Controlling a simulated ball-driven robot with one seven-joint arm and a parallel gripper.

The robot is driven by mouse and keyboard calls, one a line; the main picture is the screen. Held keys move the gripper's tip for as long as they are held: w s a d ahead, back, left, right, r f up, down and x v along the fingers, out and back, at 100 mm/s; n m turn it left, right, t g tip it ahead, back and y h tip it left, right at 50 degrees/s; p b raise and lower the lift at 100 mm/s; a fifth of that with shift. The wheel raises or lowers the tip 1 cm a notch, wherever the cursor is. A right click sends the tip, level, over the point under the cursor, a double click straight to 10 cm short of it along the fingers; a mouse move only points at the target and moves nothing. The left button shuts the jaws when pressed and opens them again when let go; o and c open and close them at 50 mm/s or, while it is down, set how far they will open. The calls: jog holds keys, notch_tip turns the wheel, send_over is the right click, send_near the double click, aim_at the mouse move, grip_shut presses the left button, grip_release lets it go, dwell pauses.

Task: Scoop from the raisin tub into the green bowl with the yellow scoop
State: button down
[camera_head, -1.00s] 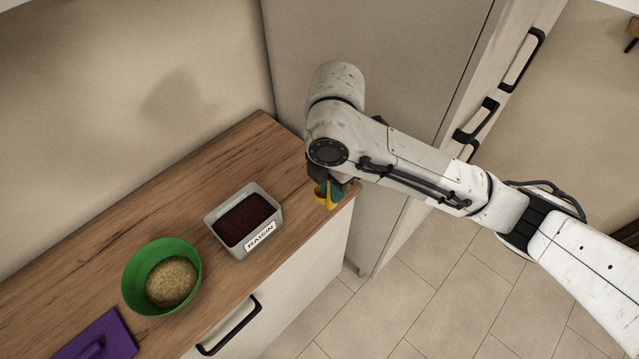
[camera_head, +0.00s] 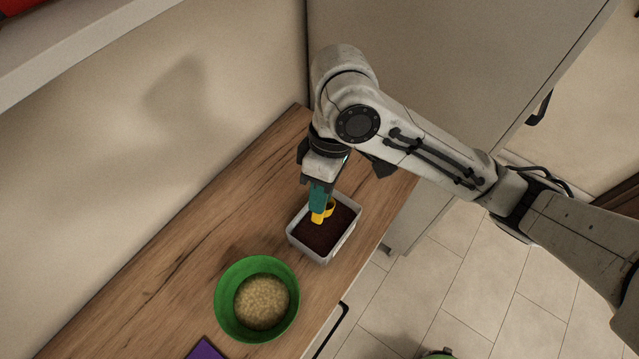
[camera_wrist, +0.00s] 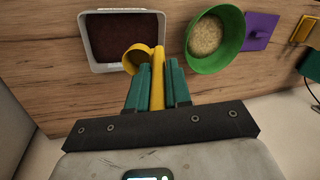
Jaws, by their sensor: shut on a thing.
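My gripper (camera_head: 318,196) is shut on the handle of the yellow scoop (camera_head: 322,216). The wrist view shows the scoop (camera_wrist: 138,58) between the teal fingers (camera_wrist: 157,90). In the head view the scoop is over the raisin tub (camera_head: 304,250), a grey box of dark raisins. I cannot tell whether it touches the raisins. In the wrist view the tub (camera_wrist: 87,50) lies beyond the scoop, to its left. The green bowl (camera_head: 224,290) stands left of the tub and nearer the camera, with pale grains in it. In the wrist view the bowl (camera_wrist: 232,52) is right of the scoop.
A yellow item (camera_wrist: 302,30) and a green item (camera_wrist: 312,64) are at the wrist view's right edge. A wall runs behind the counter.

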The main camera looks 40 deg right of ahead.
aim_at(318, 219)
jog(key=shift+f+b, duration=0.5)
jog(key=shift+f, duration=1.15)
jog(key=shift+f+b, duration=5)
jog(key=shift+f, duration=0.05)
jog(key=shift+w+d, duration=0.45)
jog(key=shift+d, duration=0.3)
jog(key=shift+w+d, duration=0.4)
jog(key=shift+d, duration=0.3)
jog(key=shift+s+a+t+h+b, duration=0.2)
jog(key=shift+a+t+h+b, duration=0.15)
jog(key=shift+h+b, duration=0.2)
jog(key=shift+s+a+r+t+h+p, duration=0.1)
jog(key=shift+a+r+t+h+p, duration=0.15)
jog(key=shift+h, duration=0.3)
jog(key=shift+s+a+r+t+h+p, duration=0.1)
jog(key=shift+t+h+p, duration=0.1)
jog(key=shift+h, duration=0.3)
jog(key=shift+s+a+r+p, duration=0.1)
jog(key=shift+a+r+p, duration=0.1)
jog(key=shift+r+p, duration=1.25)
jog(key=shift+s+a+r+p, duration=0.15)
jog(key=shift+a+r+p, duration=0.1)
jog(key=shift+r+p, duration=1.15)
jog(key=shift+s+a+r+p, duration=0.1)
jog(key=shift+a+r+p, duration=0.1)
jog(key=shift+r+p, duration=1.2)
